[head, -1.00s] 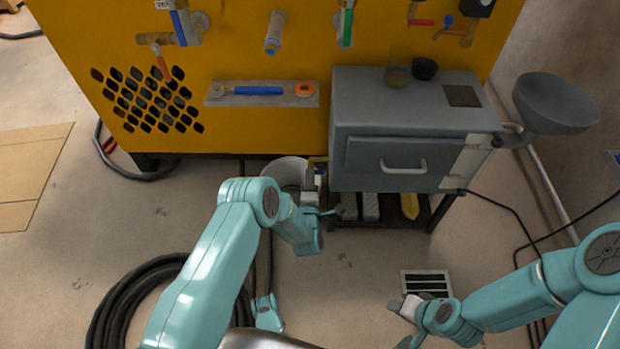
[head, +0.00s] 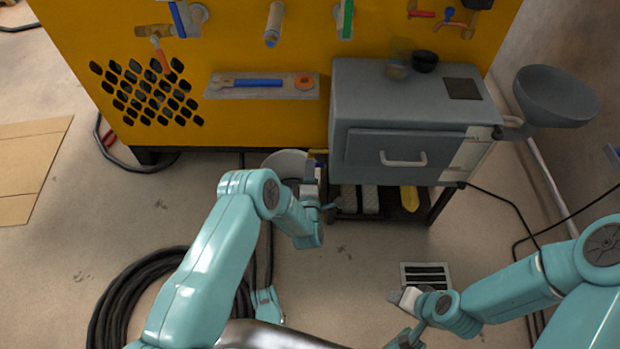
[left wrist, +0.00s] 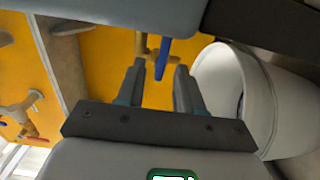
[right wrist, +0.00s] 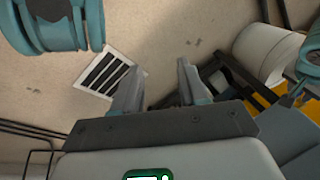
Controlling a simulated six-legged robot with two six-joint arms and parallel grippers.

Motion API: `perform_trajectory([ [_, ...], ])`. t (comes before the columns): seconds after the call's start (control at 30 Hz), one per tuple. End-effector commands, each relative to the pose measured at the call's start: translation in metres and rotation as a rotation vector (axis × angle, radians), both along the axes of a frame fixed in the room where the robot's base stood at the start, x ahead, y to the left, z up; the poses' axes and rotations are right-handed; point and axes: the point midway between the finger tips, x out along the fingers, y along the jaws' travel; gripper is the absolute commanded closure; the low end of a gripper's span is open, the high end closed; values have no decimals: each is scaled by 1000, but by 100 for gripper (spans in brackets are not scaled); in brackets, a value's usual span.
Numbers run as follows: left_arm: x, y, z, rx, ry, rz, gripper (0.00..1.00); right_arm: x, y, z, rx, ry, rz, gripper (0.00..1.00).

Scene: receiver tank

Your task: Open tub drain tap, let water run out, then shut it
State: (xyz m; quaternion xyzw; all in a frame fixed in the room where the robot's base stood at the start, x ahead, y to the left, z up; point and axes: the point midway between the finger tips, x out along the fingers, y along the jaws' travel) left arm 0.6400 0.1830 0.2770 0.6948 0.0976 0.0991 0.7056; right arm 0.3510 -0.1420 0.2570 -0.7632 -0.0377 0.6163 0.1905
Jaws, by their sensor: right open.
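A small brass tap with a blue lever (left wrist: 163,57) shows in the left wrist view against yellow. In the head view the tap (head: 320,160) is mostly hidden behind my left gripper (head: 312,188), between a pale bucket (head: 284,160) and a grey tank (head: 405,106). In the left wrist view my left gripper (left wrist: 160,86) is open, and the blue lever's end lies at the gap between its fingertips. I cannot tell if they touch it. My right gripper (right wrist: 157,80) is open and empty, low above the floor.
The bucket (left wrist: 222,88) is close beside the left fingers. A floor grate (head: 425,276) lies below the right gripper. A black hose coil (head: 125,300) lies at left. A funnel (head: 556,98) sticks out right of the tank. The floor between the arms is clear.

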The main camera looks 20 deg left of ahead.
Motion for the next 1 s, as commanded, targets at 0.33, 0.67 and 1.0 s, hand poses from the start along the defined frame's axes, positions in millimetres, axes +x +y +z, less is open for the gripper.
perform_trajectory([
  [0.33, -67, -20, 5, -1, 8, -3, 64, -22, 4, 36, 15, 74, 10, 57],
  [0.67, -138, -39, 9, 0, 4, 1, 64, -47, 11, 81, 30, 154, 28, 57],
  [1.0, -156, -45, 2, -1, 3, -1, 64, -56, 18, 106, 35, 176, 55, 57],
])
